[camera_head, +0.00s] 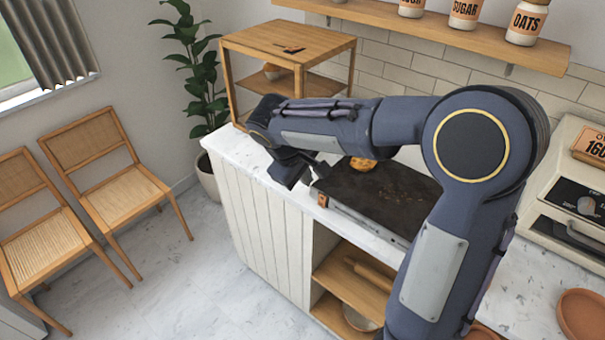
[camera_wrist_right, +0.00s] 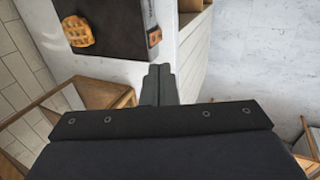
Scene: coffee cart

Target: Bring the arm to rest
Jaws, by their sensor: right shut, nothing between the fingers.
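My right arm reaches across the head view, from the lower right up and over to the left. My right gripper (camera_head: 296,170) hangs over the counter's left part, beside the dark griddle (camera_head: 377,199). In the right wrist view the fingers of my right gripper (camera_wrist_right: 158,84) are closed together with nothing between them. A golden-brown waffle-like piece (camera_head: 362,164) lies on the griddle and also shows in the right wrist view (camera_wrist_right: 78,30). My left gripper is not in the head view.
The white counter (camera_head: 237,160) has open shelves (camera_head: 350,283) below. A wooden shelf unit (camera_head: 292,42) stands at the back left. Two chairs (camera_head: 108,170) and a plant (camera_head: 198,75) are at left. A machine (camera_head: 565,190) and a terracotta dish (camera_head: 585,314) are at right.

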